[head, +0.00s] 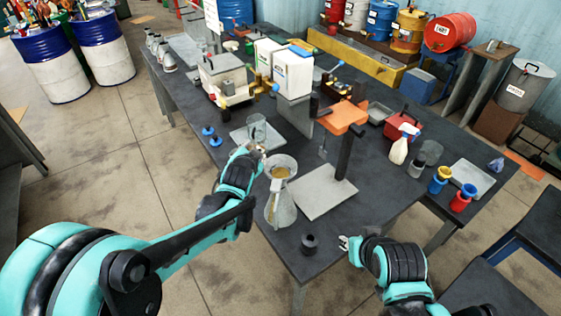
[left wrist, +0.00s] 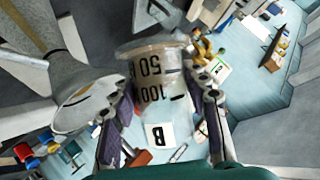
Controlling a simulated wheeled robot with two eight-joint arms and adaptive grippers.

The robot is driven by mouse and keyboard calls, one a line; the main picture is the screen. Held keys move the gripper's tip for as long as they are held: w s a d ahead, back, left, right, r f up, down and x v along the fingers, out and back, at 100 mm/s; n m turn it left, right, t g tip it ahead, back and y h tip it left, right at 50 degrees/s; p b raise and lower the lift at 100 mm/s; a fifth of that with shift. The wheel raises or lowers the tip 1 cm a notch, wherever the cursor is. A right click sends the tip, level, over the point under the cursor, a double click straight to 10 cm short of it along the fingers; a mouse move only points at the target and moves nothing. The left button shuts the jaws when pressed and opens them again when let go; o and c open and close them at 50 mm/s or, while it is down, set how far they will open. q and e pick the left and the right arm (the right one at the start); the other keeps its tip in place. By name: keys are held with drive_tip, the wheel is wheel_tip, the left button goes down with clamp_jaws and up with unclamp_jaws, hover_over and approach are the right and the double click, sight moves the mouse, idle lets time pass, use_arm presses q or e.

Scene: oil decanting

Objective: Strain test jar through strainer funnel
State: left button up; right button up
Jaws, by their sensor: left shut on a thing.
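My left gripper (head: 257,149) is shut on a clear jar (head: 257,127). In the left wrist view the jar (left wrist: 155,75) sits between the two fingers (left wrist: 160,110) and shows 50 and 100 marks and a B label. Its contents are hard to tell. The strainer funnel (head: 281,162) sits in the mouth of a conical glass flask (head: 280,210), right of and nearer than the jar, with a tan patch inside. Flask and funnel also show at left in the left wrist view (left wrist: 85,105). My right gripper (head: 344,243) is empty near the table's right edge; its finger opening is unclear.
A small black cylinder (head: 309,243) stands near the front edge. White jugs (head: 292,72) and a spray bottle (head: 400,148) stand farther back.

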use_arm(q)
drive_tip(key=shift+d+r+m+y+p, duration=0.2)
drive_tip(key=shift+r+m+y+p, duration=0.2)
drive_tip(key=shift+r+m, duration=0.15)
drive_tip(key=shift+s+a+f+m+t+y+b, duration=0.1)
drive_tip(key=shift+f+m+t+y+b, duration=0.2)
drive_tip(key=shift+m+y+b, duration=0.15)
drive_tip(key=shift+a+y, duration=0.1)
drive_tip(key=shift+y, duration=0.15)
drive_tip(key=shift+m, duration=0.3)
drive_tip(key=shift+f+m+t+y+b, duration=0.45)
drive_tip(key=shift+m+y+b, duration=0.25)
drive_tip(key=shift+m+y, duration=0.15)
idle(0.5)
drive_tip(key=shift+d+r+m+y+b, duration=0.35)
drive_tip(key=shift+d+r+m+b, duration=0.1)
drive_tip(key=shift+d+m, duration=0.15)
idle(0.8)
drive_tip(key=shift+d+f+m+t+y+b, duration=0.3)
drive_tip(key=shift+m+t+y+b, duration=0.2)
drive_tip(key=shift+b, duration=0.65)
idle(0.4)
drive_tip(key=shift+d+r+m+t+b, duration=0.15)
drive_tip(key=shift+r+m+t+b, duration=0.15)
drive_tip(key=shift+m+b, duration=0.3)
idle(0.5)
